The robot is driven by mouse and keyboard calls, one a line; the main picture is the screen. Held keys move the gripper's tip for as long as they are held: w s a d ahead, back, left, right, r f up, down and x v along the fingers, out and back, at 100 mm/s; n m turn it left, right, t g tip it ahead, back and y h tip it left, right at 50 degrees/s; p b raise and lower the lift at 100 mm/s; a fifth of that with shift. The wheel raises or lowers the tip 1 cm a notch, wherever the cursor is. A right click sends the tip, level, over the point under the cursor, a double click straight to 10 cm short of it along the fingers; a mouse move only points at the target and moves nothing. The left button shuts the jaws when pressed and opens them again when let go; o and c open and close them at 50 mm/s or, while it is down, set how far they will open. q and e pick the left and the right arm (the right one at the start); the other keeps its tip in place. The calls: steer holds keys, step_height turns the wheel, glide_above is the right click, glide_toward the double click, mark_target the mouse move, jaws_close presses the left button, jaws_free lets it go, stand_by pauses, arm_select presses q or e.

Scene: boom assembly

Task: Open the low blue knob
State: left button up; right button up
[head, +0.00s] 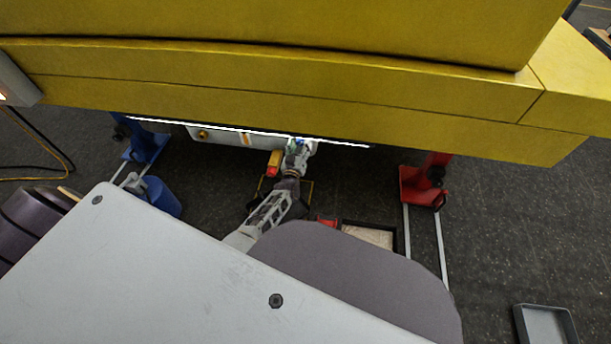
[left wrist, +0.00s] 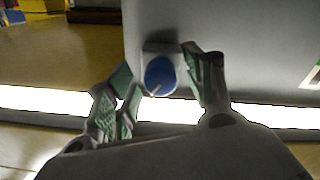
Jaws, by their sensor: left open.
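The blue knob (left wrist: 160,76) sits on a grey panel (left wrist: 240,40) in the left wrist view. My left gripper (left wrist: 158,88) is open, with one finger on each side of the knob. Whether the fingers touch it I cannot tell. In the head view my left gripper (head: 299,147) reaches under the yellow boom (head: 300,90), at the right end of a light grey box (head: 220,136). A small blue patch shows there, mostly hidden by the gripper. My right gripper is not in view.
A bright light strip (head: 340,143) runs along the boom's lower edge. A blue stand (head: 150,146) is at left and a red stand (head: 424,185) at right. A grey tray (head: 545,324) lies on the floor at lower right.

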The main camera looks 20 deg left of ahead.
arm_select(q)
steer(key=n+b, duration=0.3)
steer(key=n, duration=0.3)
steer(key=shift+f, duration=0.1)
steer(key=shift+d+n+y+b, duration=0.1)
steer(key=shift+n+y+b, duration=0.2)
steer(key=shift+n+b, duration=4.2)
steer(key=shift+n, duration=1.4)
steer(key=shift+r+n+g+b, duration=0.2)
steer(key=shift+n+g+b, duration=0.1)
steer(key=shift+n+b, duration=2.4)
steer(key=shift+p+v, duration=0.8)
steer(key=shift+v, duration=0.8)
steer(key=m+p, duration=0.2)
glide_toward(300, 144)
steer(key=s+d, duration=0.2)
steer(key=s, duration=0.2)
steer(key=shift+w+d+r+m+t+h, duration=0.1)
steer(key=shift+w+d+m+t+h, duration=0.1)
steer(key=shift+d+m+h, duration=0.75)
steer(key=shift+w+d+m+t+h, duration=0.2)
steer(key=shift+d+m+h, duration=0.55)
steer(key=shift+m, duration=0.4)
steer(key=shift+d, duration=0.1)
